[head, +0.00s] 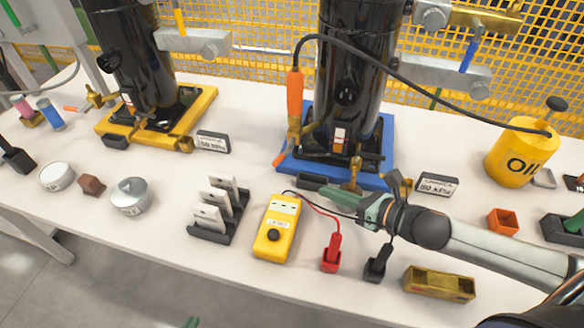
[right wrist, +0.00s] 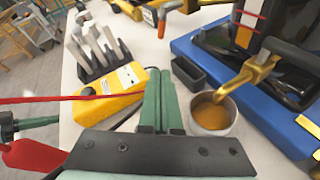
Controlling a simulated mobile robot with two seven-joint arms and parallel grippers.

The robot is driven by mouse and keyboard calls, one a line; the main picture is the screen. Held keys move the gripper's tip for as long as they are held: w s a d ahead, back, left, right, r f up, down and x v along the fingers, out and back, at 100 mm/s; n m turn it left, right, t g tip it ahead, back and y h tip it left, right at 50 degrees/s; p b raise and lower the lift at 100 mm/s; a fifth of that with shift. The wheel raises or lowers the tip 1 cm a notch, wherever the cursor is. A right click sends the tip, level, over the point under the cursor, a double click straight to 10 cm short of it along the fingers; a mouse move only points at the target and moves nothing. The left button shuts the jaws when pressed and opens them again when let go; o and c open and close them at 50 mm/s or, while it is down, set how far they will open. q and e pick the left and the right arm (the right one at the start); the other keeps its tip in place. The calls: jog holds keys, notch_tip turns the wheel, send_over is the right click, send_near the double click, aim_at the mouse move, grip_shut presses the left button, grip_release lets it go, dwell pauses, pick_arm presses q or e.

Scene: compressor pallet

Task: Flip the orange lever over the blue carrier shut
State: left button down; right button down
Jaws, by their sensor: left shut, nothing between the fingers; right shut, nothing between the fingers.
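The blue carrier (head: 388,140) holds a black compressor and also shows in the right wrist view (right wrist: 190,46). An orange lever (head: 281,156) slants down and left at its left edge, below a brass fitting (head: 294,130). In the right wrist view an orange lever (right wrist: 162,24) hangs from brass near the carrier's far corner. My right gripper (head: 362,205) is shut and empty in front of the carrier, apart from the lever; its green fingers (right wrist: 160,85) point toward the carrier's front left. Only a green tip of my left gripper (head: 190,322) shows at the bottom edge, shut.
A cup of brown liquid (right wrist: 212,112) stands beside my right fingers, under a brass spout (right wrist: 245,75). A yellow meter (head: 277,228) with a red lead sits in front. An orange-handled hose (head: 295,92) rises over the lever. A yellow carrier (head: 185,128) stands left.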

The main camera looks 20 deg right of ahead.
send_near(278, 164)
jog(key=f, duration=0.2)
jog(key=w+a+f, duration=0.1)
jog(key=shift+f+b, duration=0.3)
jog(key=shift+b, duration=0.1)
jog(key=w, duration=0.1)
jog(key=w+a+r, duration=0.1)
jog(key=shift+w, duration=0.35)
jog(key=shift+w+a+r, duration=0.2)
jog(key=shift+w+a, duration=0.05)
jog(key=shift+w, duration=0.25)
pick_arm(q)
jog(key=shift+w+d+f, duration=0.1)
jog(key=shift+w+d, duration=0.1)
jog(key=shift+d, duration=0.05)
jog(key=shift+s+f, duration=0.2)
jog(key=shift+s, duration=0.05)
jog(key=shift+f, duration=0.1)
pick_arm(e)
jog(key=shift+a, duration=0.1)
jog(key=shift+w, duration=0.1)
pick_arm(q)
jog(key=shift+d+f, duration=0.2)
jog(key=shift+d, duration=0.4)
pick_arm(e)
jog(key=shift+a+t+y, duration=0.1)
jog(key=shift+t+y, duration=0.2)
